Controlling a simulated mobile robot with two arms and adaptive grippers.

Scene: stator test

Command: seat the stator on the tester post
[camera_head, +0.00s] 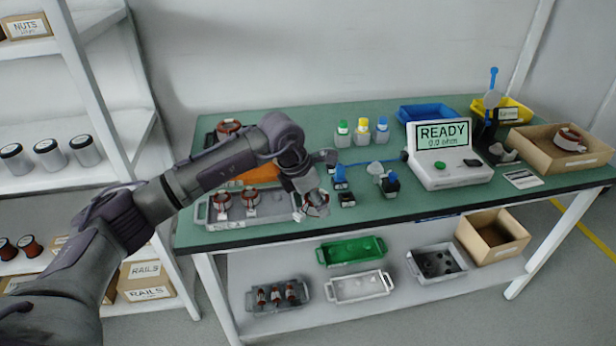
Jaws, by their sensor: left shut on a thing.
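My left gripper (308,192) comes in from the left, over the front of the green bench. It is shut on a stator (317,206), a ring with copper-red windings, at the right end of the grey tray (233,225). Whether the stator touches the tray is hard to tell. Two more stators (222,199) (250,197) stand in that tray. The white tester (447,171) to the right reads READY and 0.0 ohm. A blue cable runs from it towards small blue and black parts (341,178). I cannot make out the post among them. My right gripper is not in view.
Bottles with green, yellow and blue caps (362,131) stand behind. A cardboard box (548,155) with a stator is at the right, near a blue bin (425,113) and a yellow bin (519,108). Trays, including a green one (351,251), lie on the lower shelf.

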